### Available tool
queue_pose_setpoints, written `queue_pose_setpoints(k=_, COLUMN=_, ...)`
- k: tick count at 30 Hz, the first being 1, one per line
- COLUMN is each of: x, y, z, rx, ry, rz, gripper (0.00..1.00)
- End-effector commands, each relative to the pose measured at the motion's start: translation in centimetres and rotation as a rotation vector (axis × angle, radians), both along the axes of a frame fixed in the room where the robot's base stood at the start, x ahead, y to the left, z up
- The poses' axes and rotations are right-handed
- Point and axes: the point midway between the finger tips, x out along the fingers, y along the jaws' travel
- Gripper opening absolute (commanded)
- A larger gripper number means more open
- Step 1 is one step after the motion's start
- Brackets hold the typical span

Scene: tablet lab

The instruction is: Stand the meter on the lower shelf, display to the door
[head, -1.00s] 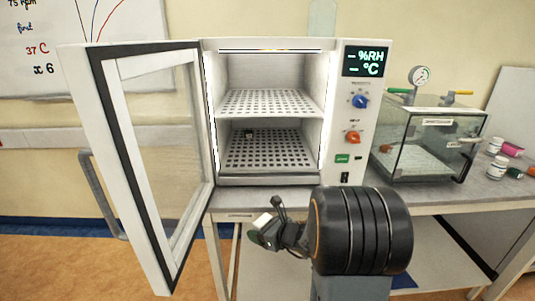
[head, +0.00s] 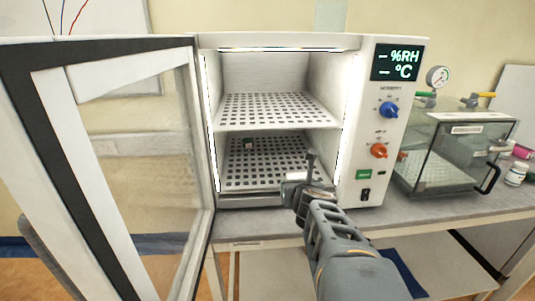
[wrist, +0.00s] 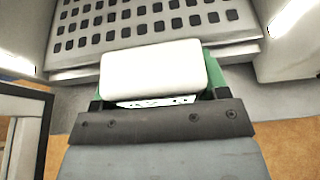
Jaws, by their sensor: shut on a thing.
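The meter (wrist: 152,68) is a small white block with rounded edges, held between the green fingers of my gripper (wrist: 153,85) in the wrist view. A pale strip with dark marks shows along its near edge; I cannot tell whether this is the display. In the head view my gripper (head: 298,182) is shut on the meter at the front opening of the chamber, near the front edge of the lower shelf (head: 264,174). The meter is small and partly hidden there. The perforated lower shelf also shows beyond the meter in the wrist view (wrist: 145,27).
The chamber door (head: 20,120) stands wide open at the left. The upper shelf (head: 275,112) is bare. A small dark object (head: 248,144) sits at the back left of the lower shelf; the rest is clear. A glass box (head: 455,155) stands right of the chamber.

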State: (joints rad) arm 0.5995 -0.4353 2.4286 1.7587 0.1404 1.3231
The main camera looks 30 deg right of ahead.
Motion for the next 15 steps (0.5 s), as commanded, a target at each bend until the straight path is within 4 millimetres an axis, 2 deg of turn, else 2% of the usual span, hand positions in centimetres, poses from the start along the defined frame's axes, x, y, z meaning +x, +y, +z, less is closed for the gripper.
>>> queue_pose_setpoints(k=5, x=3.0, y=-1.5, z=-0.5, rx=0.002, ry=0.004, rz=0.000, gripper=0.44)
queue_pose_setpoints(k=12, x=8.3, y=-4.3, z=-0.3, rx=0.001, ry=0.003, rz=-0.003, gripper=0.44)
queue_pose_setpoints(k=15, x=10.0, y=-5.1, z=-0.2, rx=0.001, ry=0.001, rz=-0.004, gripper=0.44)
